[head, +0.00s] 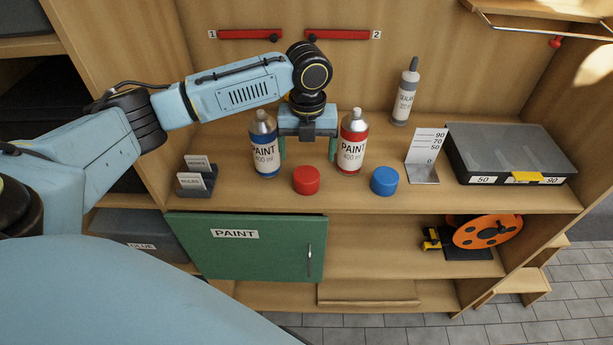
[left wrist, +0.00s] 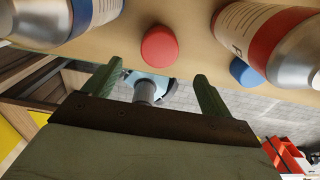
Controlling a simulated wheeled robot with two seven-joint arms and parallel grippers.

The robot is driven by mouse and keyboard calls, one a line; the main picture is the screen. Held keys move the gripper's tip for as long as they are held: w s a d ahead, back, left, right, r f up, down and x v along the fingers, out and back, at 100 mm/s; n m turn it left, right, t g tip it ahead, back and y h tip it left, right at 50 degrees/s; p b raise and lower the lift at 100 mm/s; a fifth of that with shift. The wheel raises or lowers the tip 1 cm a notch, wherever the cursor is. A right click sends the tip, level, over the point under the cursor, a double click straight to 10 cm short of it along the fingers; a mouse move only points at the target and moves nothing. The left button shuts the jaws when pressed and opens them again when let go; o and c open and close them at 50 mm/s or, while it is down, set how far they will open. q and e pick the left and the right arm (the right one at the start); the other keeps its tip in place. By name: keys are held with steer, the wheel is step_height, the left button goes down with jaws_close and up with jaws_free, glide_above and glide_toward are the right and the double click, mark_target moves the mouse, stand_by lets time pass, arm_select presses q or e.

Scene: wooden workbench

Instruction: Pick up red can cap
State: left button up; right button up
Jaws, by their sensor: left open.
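The red can cap (head: 306,180) stands on the workbench top near its front edge, between and in front of two spray paint cans. It also shows in the left wrist view (left wrist: 160,46), beyond the fingertips. My left gripper (head: 308,155) is open and empty, fingers pointing down, behind the red cap and between the blue-labelled can (head: 264,145) and the red-labelled can (head: 352,143). In the left wrist view the open fingers (left wrist: 158,82) are apart from the cap. The blue can cap (head: 384,181) stands to the right of the red one. My right gripper is not in view.
A card holder (head: 196,180) stands at the left of the top. A sealant tube (head: 405,92), a scale plate (head: 425,155) and a dark case (head: 508,150) stand at the right. A green PAINT door (head: 250,258) is below. The front strip around the caps is clear.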

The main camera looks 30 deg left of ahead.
mark_target(306, 175)
arm_select(q)
step_height(306, 175, down, 9)
steer(key=shift+a+f, duration=0.1)
steer(key=shift+s, duration=0.1)
stand_by(0.3)
steer(key=shift+c, duration=0.4)
steer(key=c, duration=0.9)
